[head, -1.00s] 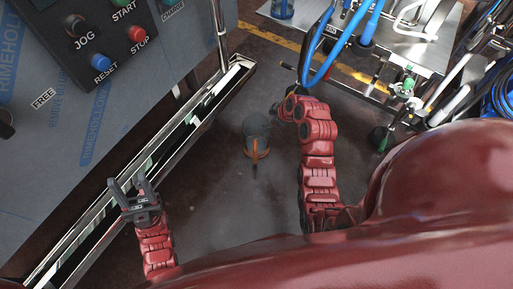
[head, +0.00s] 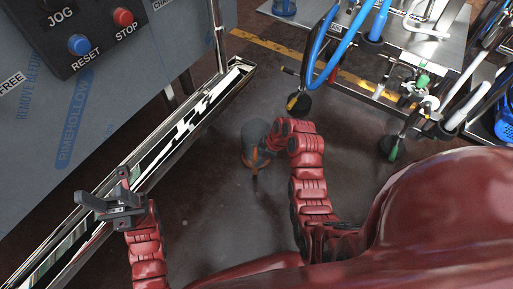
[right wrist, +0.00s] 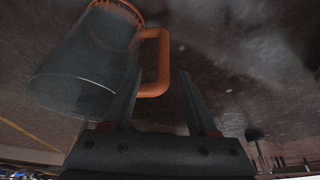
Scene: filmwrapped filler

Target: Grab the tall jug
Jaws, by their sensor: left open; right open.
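The tall jug (head: 254,136) has a grey see-through body and an orange handle. It stands on the floor in the middle of the head view, partly covered by my right arm. The right wrist view shows the jug (right wrist: 85,65) large at upper left, with its orange handle (right wrist: 163,50) facing my right gripper. My right gripper (right wrist: 160,73) is open, its fingertips on either side of the handle's lower part in the picture; I cannot tell whether they touch it. My left gripper (head: 106,197) is open and empty, at the left over the metal rail, far from the jug.
A grey panel (head: 110,100) with a button box (head: 95,30) fills the upper left, edged by a shiny metal rail (head: 165,140). A metal cart (head: 425,45) with blue hoses stands at upper right. The floor (head: 215,215) around the jug's near side is clear.

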